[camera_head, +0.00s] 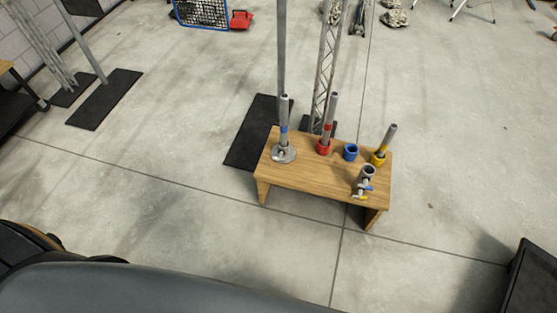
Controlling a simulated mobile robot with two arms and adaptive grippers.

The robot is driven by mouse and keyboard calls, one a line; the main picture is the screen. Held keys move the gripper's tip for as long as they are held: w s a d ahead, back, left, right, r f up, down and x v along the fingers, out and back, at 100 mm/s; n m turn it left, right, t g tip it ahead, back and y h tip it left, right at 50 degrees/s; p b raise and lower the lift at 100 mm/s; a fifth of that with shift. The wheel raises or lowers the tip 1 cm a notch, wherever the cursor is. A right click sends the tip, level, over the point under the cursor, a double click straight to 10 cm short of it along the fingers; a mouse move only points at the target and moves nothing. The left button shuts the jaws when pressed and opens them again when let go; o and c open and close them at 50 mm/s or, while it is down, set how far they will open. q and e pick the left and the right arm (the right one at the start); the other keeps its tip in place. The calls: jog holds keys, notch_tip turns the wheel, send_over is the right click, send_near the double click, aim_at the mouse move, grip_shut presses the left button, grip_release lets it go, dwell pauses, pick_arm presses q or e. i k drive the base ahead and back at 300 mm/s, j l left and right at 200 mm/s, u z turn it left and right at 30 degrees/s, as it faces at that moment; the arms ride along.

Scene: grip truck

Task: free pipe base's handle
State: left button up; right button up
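A small wooden table (310,177) stands in the middle of the camera_head view. On its left end a pipe with a blue band (284,121) stands upright in a round grey base (284,154). A small light part shows on the base, too small to make out as a handle. At the table's front right is a grey pipe fitting (366,174) with small blue and yellow parts that look like handles. I cannot tell which of the two is the pipe base meant. Neither of my grippers is in view.
On the table are a red-banded pipe (329,122) in a red holder, an empty-looking blue holder (351,152) and a tilted pipe (386,140) in a yellow holder. A tall pole (281,50) and a lattice post (324,65) rise behind. Open floor lies in front.

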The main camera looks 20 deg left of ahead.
aim_at(280, 158)
jog(key=z, duration=0.85)
jog(key=j+z, duration=0.95)
jog(key=k+j+z, duration=0.1)
jog(key=j+z, duration=0.35)
jog(key=k+j+z, duration=0.2)
jog(key=j+z, duration=0.25)
